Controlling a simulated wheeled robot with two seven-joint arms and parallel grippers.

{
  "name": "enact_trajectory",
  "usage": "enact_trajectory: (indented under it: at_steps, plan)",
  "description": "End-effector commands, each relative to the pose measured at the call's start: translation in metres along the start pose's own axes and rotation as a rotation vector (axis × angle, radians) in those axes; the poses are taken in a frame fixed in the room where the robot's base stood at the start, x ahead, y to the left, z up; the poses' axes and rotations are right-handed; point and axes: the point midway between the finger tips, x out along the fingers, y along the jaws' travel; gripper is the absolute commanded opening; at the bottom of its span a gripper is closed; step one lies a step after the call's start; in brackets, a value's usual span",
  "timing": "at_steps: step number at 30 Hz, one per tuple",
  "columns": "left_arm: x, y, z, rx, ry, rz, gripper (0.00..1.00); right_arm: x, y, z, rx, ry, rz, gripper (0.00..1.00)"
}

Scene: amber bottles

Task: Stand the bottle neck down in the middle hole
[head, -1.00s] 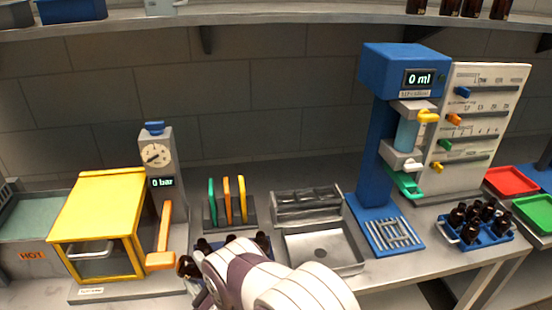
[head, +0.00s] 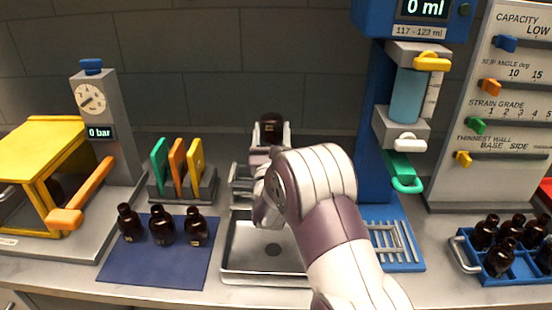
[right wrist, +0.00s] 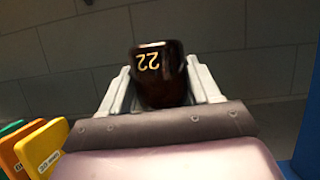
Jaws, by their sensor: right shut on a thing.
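My right gripper (head: 271,136) is shut on a dark amber bottle (head: 270,126), held up above the grey rack behind the steel tray. In the right wrist view the bottle (right wrist: 160,75) sits between the two pale fingers, with a yellow "22" that reads inverted. Its broad end is up in the head view; its neck is hidden. The grey rack (head: 240,185) shows only at its left part. My right arm covers the rest, so I cannot see the middle hole. My left gripper is not in view.
The steel tray (head: 238,262) lies in front of the rack. Three bottles stand on a blue mat (head: 155,268) to the left, with coloured plates (head: 177,166) behind. A blue dispenser (head: 372,145) stands close on the right. A blue crate (head: 470,250) holds several bottles.

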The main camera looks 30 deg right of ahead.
Motion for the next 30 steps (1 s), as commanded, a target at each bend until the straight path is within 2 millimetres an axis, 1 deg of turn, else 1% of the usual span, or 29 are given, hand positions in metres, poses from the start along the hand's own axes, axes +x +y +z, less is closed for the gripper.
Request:
enact_trajectory:
  at_steps: [1,4,7,26,30]
  plan:
    - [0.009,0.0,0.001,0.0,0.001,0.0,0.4,0.001,-0.004,-0.002,0.018,-0.002,-0.01,0.24]
    - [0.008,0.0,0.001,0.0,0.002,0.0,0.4,0.004,-0.007,0.002,0.035,0.0,-0.018,0.23]
    - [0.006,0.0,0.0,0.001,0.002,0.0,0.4,0.002,-0.006,-0.002,0.034,0.001,-0.017,0.23]
    - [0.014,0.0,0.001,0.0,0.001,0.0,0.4,-0.018,-0.004,-0.05,0.032,0.0,-0.016,0.23]
    - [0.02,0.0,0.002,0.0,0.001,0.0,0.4,-0.023,-0.003,-0.062,0.032,-0.001,-0.016,0.23]
